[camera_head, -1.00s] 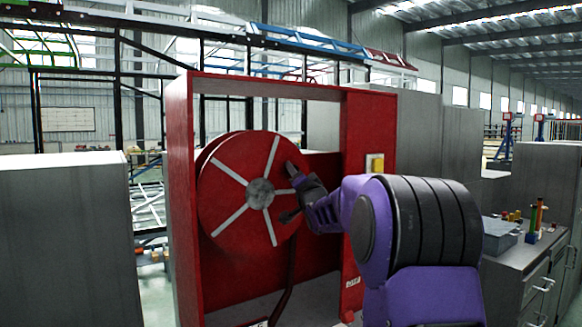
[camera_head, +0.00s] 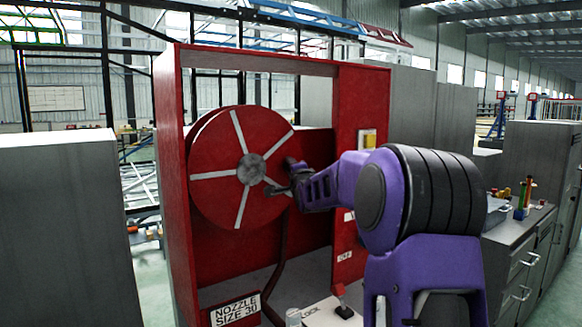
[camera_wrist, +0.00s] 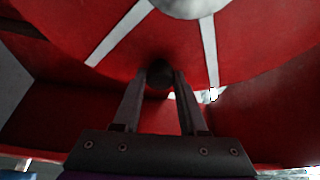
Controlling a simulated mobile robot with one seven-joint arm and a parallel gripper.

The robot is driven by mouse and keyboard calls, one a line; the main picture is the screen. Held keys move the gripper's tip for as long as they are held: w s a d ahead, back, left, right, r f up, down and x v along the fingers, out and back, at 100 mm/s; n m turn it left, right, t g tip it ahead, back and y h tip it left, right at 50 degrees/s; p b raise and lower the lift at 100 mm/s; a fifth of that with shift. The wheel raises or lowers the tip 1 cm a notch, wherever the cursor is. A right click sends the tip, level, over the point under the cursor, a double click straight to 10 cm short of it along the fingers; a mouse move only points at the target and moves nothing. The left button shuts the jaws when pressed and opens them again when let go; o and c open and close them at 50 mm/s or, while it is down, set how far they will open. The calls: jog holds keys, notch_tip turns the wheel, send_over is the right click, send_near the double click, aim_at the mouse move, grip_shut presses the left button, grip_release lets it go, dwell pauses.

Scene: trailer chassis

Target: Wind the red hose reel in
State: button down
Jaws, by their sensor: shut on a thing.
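The red hose reel (camera_head: 222,150) stands upright in a red cabinet frame (camera_head: 172,190). It is a round disc with pale spokes and a grey hub (camera_head: 250,169). My gripper (camera_head: 284,181) is at the disc's right side, a little below hub height. In the wrist view my gripper (camera_wrist: 160,76) is shut on a small dark knob (camera_wrist: 160,70) in front of the red disc (camera_wrist: 100,25), near its rim. A dark red hose (camera_head: 281,235) runs down below the reel. My arm hides part of the cabinet's right side.
A yellow and white switch box (camera_head: 367,139) is on the cabinet's right post. A sign reading "NOZZLE SIZE 30" (camera_head: 235,310) is at the cabinet's foot. Grey cabinets stand left (camera_head: 65,220) and right (camera_head: 545,160). A light panel with a lever (camera_head: 341,302) is at the bottom.

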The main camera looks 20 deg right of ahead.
jog(key=shift+f, duration=0.25)
jog(key=shift+c, duration=2.2)
grip_release()
jog(key=shift+r, duration=0.1)
